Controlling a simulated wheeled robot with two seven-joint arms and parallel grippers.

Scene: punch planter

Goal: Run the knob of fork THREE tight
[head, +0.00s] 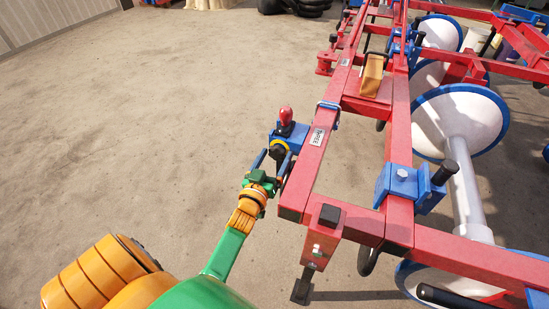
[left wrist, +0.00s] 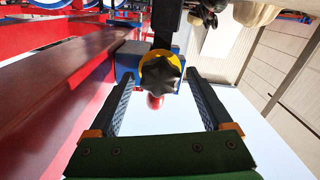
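A small plate (head: 317,137) that seems to read THREE sits on the red frame bar. Beside it, a blue block (head: 291,134) with a red-topped upright piece (head: 286,115) is fixed to the bar's left side. A black lobed knob (head: 279,149) with a yellow collar faces my left gripper (head: 272,162). In the left wrist view the knob (left wrist: 160,78) lies between the two fingertips, with a gap on both sides. The left gripper is open and not visibly touching it. The red top shows partly behind the knob. My right gripper is not in view.
The red frame bar (left wrist: 65,75) runs close along the left finger in the left wrist view. White discs with blue rims (head: 460,115) stand right of the frame. A blue clamp (head: 402,182) sits on the inner bar. The concrete floor (head: 140,120) at left is clear.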

